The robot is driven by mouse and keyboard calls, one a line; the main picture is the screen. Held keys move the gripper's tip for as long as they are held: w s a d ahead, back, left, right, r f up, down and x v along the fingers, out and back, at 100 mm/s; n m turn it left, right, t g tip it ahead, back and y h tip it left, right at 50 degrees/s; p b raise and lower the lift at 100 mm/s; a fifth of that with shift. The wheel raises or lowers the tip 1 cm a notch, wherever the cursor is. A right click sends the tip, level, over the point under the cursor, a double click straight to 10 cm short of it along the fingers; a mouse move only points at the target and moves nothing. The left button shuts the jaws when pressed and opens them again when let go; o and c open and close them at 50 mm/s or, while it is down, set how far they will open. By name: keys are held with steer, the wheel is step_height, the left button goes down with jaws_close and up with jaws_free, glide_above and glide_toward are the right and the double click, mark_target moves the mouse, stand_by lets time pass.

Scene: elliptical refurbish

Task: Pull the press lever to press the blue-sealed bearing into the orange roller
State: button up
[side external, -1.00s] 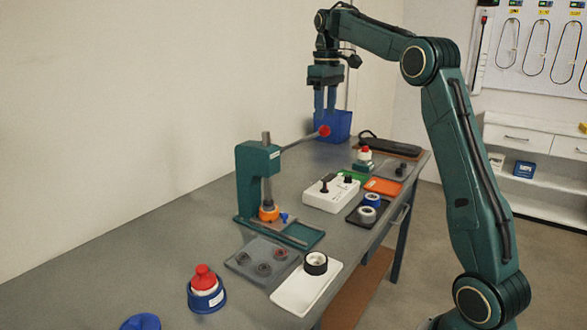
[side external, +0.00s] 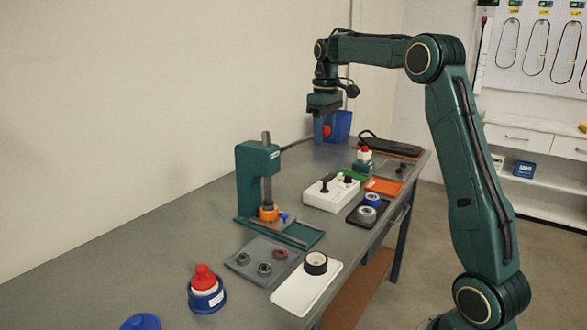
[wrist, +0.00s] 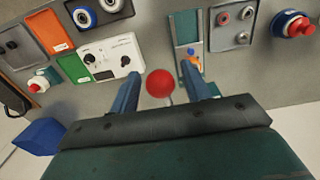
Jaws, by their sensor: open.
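The teal press (side external: 258,180) stands on the grey bench with the orange roller (side external: 268,214) under its ram; the roller also shows in the wrist view (wrist: 195,63). The press lever (side external: 297,143) reaches out to the right and ends in a red ball knob (side external: 327,131). My gripper (side external: 324,130) is open and pointing down around the knob. In the wrist view the knob (wrist: 159,83) sits between the two blue fingers, with gaps on both sides.
A white control box (side external: 331,195) stands right of the press. A grey tray (side external: 243,262) with several bearings and a white tray (side external: 292,296) with a black-rimmed roller lie in front. A blue bin (side external: 342,122) is just behind my gripper.

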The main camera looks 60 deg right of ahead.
steer(key=c, duration=1)
steer(key=shift+f, duration=0.1)
steer(key=shift+s+f, duration=0.35)
steer(key=shift+f, duration=0.3)
steer(key=shift+s+f, duration=0.3)
steer(key=shift+f, duration=0.4)
